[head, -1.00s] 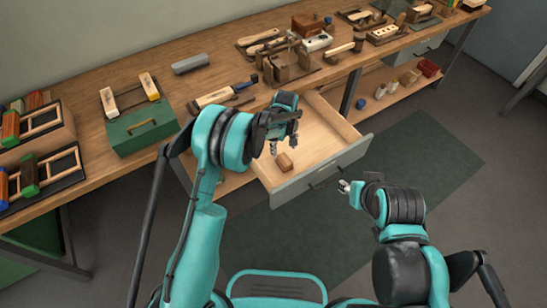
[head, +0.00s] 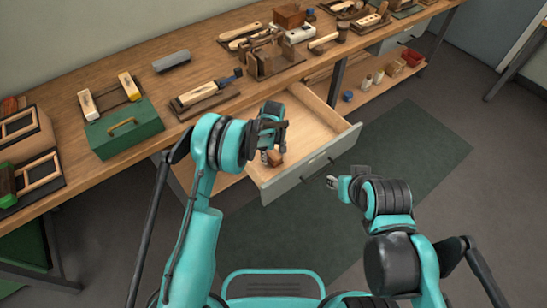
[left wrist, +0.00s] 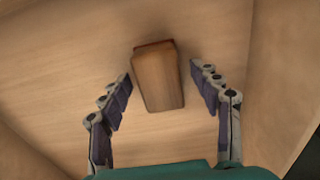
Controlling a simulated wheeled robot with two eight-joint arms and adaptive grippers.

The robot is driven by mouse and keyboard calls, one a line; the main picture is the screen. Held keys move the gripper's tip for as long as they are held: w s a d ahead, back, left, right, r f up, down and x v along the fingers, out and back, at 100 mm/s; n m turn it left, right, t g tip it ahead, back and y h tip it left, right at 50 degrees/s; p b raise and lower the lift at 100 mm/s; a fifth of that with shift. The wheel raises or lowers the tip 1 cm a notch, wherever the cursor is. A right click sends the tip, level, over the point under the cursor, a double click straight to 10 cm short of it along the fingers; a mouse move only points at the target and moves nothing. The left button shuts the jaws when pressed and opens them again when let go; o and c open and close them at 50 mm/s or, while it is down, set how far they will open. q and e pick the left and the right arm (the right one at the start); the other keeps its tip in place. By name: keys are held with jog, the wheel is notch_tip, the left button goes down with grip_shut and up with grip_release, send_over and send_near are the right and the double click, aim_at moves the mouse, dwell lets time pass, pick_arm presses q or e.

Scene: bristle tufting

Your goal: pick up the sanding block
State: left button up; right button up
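The sanding block (head: 275,158) is a small brown wooden block lying in the open drawer (head: 306,126). In the left wrist view the block (left wrist: 158,78) lies on the drawer floor between and slightly beyond the fingertips. My left gripper (head: 272,157) is over the drawer, pointing down at the block. In the left wrist view its fingers (left wrist: 160,85) are spread on either side of the block, with a gap on both sides. My right gripper (head: 332,182) is in front of the drawer, away from the block; its finger opening is too small to tell.
The workbench (head: 210,62) above holds a green toolbox (head: 123,132), a brush on a stand (head: 208,92) and several wooden tools. The drawer's right part is clear.

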aim_at(274, 153)
pick_arm(q)
jog(key=c, duration=1.1)
jog(key=shift+r, duration=0.1)
notch_tip(274, 153, up, 9)
jog(key=p, duration=0.3)
jog(key=shift+p, duration=0.35)
jog(key=shift+r, duration=0.4)
jog(key=shift+o, duration=0.9)
jog(key=shift+r, duration=0.1)
